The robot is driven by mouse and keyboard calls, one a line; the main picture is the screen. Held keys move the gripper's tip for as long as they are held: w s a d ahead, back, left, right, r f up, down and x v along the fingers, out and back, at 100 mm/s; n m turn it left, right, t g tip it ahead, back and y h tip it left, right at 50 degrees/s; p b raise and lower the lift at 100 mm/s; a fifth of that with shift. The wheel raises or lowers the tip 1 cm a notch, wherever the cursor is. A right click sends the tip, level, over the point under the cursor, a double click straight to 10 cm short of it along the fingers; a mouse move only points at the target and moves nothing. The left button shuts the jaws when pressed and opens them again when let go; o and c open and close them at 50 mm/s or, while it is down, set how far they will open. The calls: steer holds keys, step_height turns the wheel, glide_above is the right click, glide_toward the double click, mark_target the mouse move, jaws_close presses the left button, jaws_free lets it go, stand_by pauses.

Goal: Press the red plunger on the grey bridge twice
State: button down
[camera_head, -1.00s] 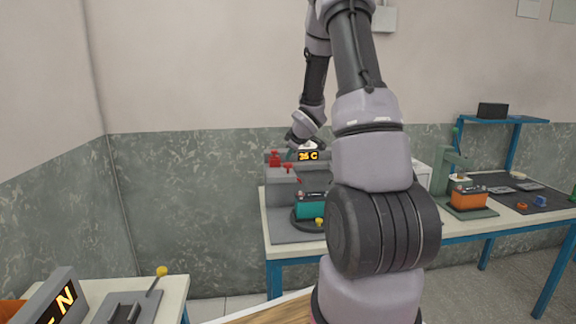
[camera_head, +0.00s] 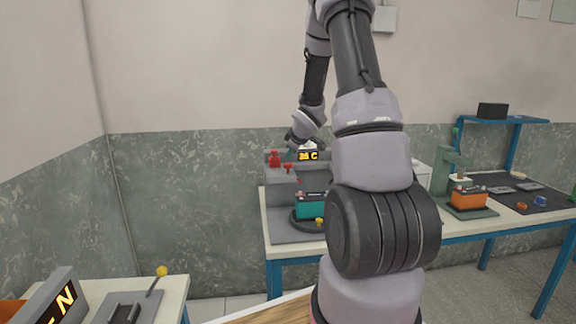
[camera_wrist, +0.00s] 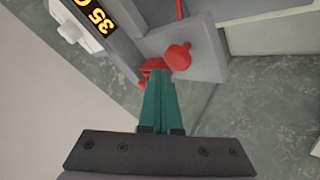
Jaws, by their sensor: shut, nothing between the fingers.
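The grey bridge (camera_head: 280,190) stands on the left end of the far table, with red fittings on it. A red knob with a broad head (camera_head: 274,158) sits on its top left; a smaller red part (camera_head: 287,168) is just right of it. In the wrist view a rounded red knob (camera_wrist: 178,56) stands out from the grey bridge (camera_wrist: 207,50). A second red part (camera_wrist: 152,65) lies at my fingertips; I cannot tell which is the plunger's head. My gripper (camera_wrist: 159,74) has its green fingers together, empty, pointing at the red parts. Contact is unclear.
A lit display (camera_head: 308,156) is on the bridge; it reads 35 in the wrist view. A teal battery (camera_head: 311,206) stands on a dark round base before the bridge. An orange battery (camera_head: 468,198) and green press (camera_head: 440,172) are to the right. My arm hides the table's middle.

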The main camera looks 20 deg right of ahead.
mark_target(290, 165)
steer(key=shift+f, duration=0.15)
steer(key=shift+f, duration=0.25)
steer(key=shift+f, duration=1.05)
stand_by(0.9)
steer(key=shift+r, duration=1.45)
steer(key=shift+r, duration=0.1)
steer(key=shift+r, duration=2.4)
steer(key=shift+r, duration=0.15)
